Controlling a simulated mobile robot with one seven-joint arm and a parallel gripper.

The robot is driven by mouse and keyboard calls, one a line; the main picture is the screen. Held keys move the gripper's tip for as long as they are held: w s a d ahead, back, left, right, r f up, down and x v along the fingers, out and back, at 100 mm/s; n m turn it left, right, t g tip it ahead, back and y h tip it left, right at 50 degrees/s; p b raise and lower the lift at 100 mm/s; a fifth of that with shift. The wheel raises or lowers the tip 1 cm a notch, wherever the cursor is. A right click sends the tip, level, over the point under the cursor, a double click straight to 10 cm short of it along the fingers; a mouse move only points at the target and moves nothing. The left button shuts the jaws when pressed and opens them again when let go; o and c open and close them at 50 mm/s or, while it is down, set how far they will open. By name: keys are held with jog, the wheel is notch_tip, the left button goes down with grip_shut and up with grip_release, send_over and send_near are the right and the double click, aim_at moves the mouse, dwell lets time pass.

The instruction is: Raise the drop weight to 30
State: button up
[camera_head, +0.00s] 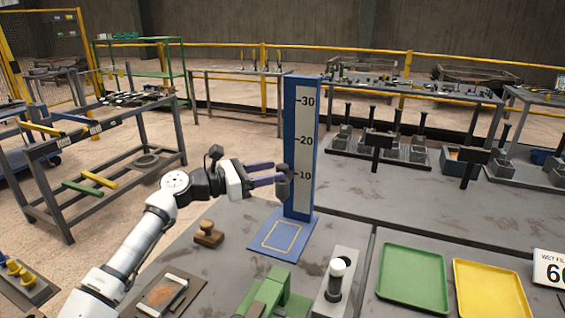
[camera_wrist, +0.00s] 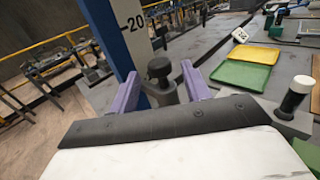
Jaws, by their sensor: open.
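The blue post (camera_head: 301,140) stands upright on a blue base with a yellow outline. Its white scale (camera_head: 306,140) is marked 10, 20 and 30. The dark drop weight (camera_head: 284,188) is at the front of the post, near the 10 mark. In the wrist view the weight's dark knob (camera_wrist: 158,70) shows between my fingers. My gripper (camera_head: 275,173) has two purple fingers, one on each side of the weight. The gripper (camera_wrist: 170,92) is open, and a gap shows beside the knob in the wrist view. The fingertips' contact with the weight cannot be told.
A wooden stamp (camera_head: 208,234) stands on the bench left of the base. A green tray (camera_head: 411,279) and a yellow tray (camera_head: 491,292) lie to the right. A white-capped cylinder (camera_head: 337,268) and a green fixture (camera_head: 275,296) are in front. Space above the weight looks clear.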

aim_at(283, 166)
jog(key=shift+p+x, duration=0.45)
jog(key=shift+x, duration=1.5)
grip_shut()
